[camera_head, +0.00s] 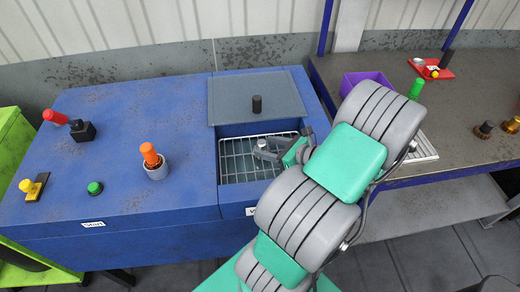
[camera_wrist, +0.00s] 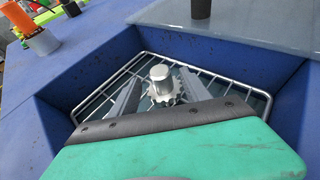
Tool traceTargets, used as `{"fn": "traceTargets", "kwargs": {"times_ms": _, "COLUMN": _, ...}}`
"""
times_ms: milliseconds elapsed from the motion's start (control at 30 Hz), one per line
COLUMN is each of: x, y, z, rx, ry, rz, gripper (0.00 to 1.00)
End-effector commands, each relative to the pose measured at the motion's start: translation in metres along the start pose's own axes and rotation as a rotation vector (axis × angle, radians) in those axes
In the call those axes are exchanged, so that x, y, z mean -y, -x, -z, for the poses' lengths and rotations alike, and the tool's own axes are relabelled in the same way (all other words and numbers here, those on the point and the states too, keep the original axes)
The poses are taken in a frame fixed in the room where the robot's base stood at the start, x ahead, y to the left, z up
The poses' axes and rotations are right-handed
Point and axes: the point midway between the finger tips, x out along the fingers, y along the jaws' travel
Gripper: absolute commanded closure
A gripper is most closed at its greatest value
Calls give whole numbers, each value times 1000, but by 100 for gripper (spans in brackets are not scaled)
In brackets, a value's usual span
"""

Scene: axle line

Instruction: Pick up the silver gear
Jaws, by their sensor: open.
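The silver gear (camera_wrist: 162,84) shows in the wrist view inside the blue bin, a toothed disc with a round hub on top. It is at or just above the wire rack (camera_wrist: 225,75). My gripper (camera_wrist: 160,86) is open, with one finger on each side of the gear. Whether the fingers touch it cannot be told. In the head view my gripper (camera_head: 265,148) reaches down into the bin, and the gear is hard to make out there.
The blue bin walls (camera_wrist: 290,98) surround my gripper closely. A grey lid with a black knob (camera_head: 257,104) lies behind the opening. An orange-handled tool in a cup (camera_head: 154,163) and a green button (camera_head: 95,188) stand to the left. A purple box (camera_head: 362,82) is on the right bench.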

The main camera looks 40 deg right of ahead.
Motion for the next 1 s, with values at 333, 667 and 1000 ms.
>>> {"fn": "traceTargets", "kwargs": {"times_ms": 333, "x": 1, "y": -55, "z": -2, "rx": -1, "ry": 0, "rz": -3, "gripper": 45}}
{"fn": "traceTargets", "kwargs": {"times_ms": 667, "x": 3, "y": -58, "z": -1, "rx": -1, "ry": -2, "rz": 3, "gripper": 51}}
{"fn": "traceTargets", "kwargs": {"times_ms": 1000, "x": 3, "y": -58, "z": -1, "rx": -1, "ry": -1, "rz": 2, "gripper": 79}}
